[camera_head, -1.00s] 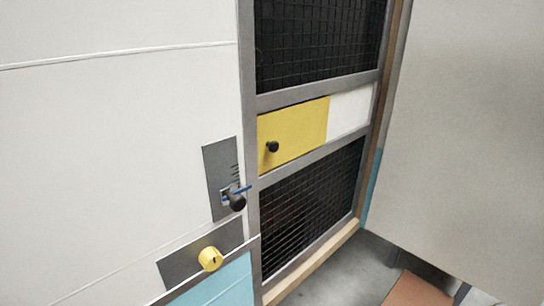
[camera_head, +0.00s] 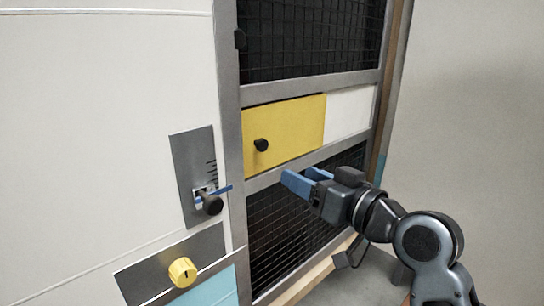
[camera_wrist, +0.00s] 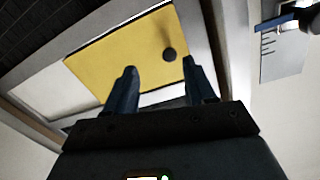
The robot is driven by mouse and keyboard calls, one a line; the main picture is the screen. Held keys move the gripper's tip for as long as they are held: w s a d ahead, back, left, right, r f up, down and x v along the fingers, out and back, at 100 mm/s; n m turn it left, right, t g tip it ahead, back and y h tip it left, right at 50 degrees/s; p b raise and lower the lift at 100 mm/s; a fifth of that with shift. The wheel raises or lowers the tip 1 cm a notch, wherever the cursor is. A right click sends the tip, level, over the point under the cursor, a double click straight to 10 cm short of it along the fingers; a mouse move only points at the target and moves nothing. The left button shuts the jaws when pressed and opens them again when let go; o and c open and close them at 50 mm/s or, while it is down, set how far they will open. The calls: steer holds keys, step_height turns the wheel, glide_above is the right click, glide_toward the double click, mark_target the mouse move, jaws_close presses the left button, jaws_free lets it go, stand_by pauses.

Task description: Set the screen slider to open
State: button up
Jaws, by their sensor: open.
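The screen door holds a sliding panel, a yellow plate (camera_head: 300,125) with a small black knob (camera_head: 261,145), between an upper and a lower dark mesh. A white section lies right of the yellow plate. In the wrist view the yellow panel (camera_wrist: 105,55) and its knob (camera_wrist: 169,55) show beyond the fingers. My gripper (camera_head: 306,178) is open and empty, its blue fingers pointing left, low and right of the knob in the head view. In the wrist view my gripper (camera_wrist: 160,68) has the knob near the line between its fingertips; I see no contact.
Left of the door, a grey plate (camera_head: 188,160) carries tick marks, a blue pointer and a black lever knob (camera_head: 212,204). Below it is a yellow dial (camera_head: 182,271). A bare wall (camera_head: 470,120) stands to the right. Metal door frame bars border the panel.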

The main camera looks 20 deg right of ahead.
mark_target(264, 145)
steer(key=shift+n+y, duration=0.3)
steer(key=shift+y, duration=0.2)
steer(key=w+a+r, duration=0.1)
steer(key=w, duration=0.2)
steer(key=w+a+r, duration=0.1)
steer(key=w, duration=0.2)
steer(key=w+r+p, duration=0.1)
steer(key=w, duration=0.2)
steer(key=shift+a, duration=0.4)
jaws_close()
